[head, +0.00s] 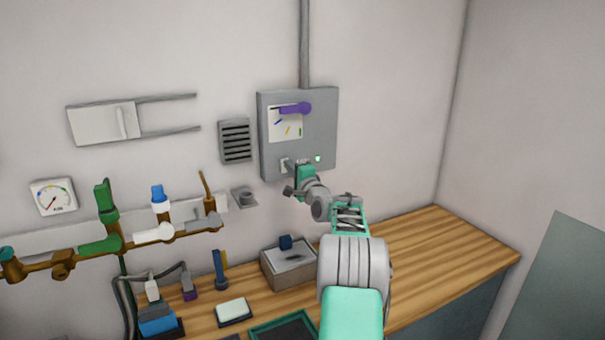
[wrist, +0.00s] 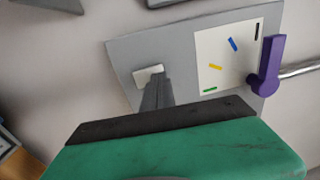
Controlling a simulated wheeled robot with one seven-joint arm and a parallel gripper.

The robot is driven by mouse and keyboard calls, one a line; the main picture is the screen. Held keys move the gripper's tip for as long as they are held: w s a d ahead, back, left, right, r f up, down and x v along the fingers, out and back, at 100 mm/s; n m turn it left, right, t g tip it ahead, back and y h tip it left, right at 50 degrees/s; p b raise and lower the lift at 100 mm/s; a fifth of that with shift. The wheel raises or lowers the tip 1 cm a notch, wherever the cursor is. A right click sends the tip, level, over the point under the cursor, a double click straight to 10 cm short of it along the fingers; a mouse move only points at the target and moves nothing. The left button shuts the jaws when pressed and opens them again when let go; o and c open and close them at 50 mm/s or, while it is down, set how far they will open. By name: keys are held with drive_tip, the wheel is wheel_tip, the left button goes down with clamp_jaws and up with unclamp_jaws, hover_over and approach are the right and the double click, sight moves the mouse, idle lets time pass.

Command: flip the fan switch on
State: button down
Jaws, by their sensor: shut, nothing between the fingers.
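A grey control box (head: 325,125) is fixed to the back wall. A small white switch (head: 284,164) is low on its face, at the left; it also shows in the wrist view (wrist: 147,74). My gripper (head: 293,166) is shut and empty, its fingertips (wrist: 156,82) right at the switch and covering part of it. I cannot tell whether they touch it or which way the switch is set. A small green lamp (head: 318,158) glows to the right of the switch. A purple lever (head: 294,108) sits higher on the box, over a white card with coloured marks.
A grey vent (head: 235,141) is on the wall left of the box. Brown piping with coloured valves (head: 130,240) runs along the wall further left. The wooden bench (head: 440,240) below holds an open box (head: 289,268); its right part is clear.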

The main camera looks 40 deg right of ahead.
drive_tip(key=s+a+r+b, duration=0.2)
drive_tip(key=s+a+b, duration=0.1)
drive_tip(key=s, duration=0.9)
drive_tip(key=shift+s, duration=0.25)
drive_tip(key=a+f+n+g+y, duration=0.25)
drive_tip(key=a+f+n, duration=0.25)
drive_tip(key=a, duration=0.8)
drive_tip(key=a+f+n+g+y, duration=0.2)
drive_tip(key=a+f+n+g, duration=0.25)
drive_tip(key=a, duration=0.85)
drive_tip(key=s+a+f+n+g, duration=0.2)
drive_tip(key=s+a+f+n, duration=0.1)
drive_tip(key=s, duration=0.5)
drive_tip(key=s+a+f+n+g, duration=0.3)
drive_tip(key=s+a+f+n, duration=0.1)
drive_tip(key=s+a+f, duration=0.2)
drive_tip(key=s+a+f+n+g, duration=0.3)
drive_tip(key=s+a, duration=0.4)
drive_tip(key=s, duration=0.4)
wheel_tip(320, 180, down, 2)
drive_tip(key=shift+f+n, duration=0.1)
drive_tip(key=shift+n, duration=0.65)
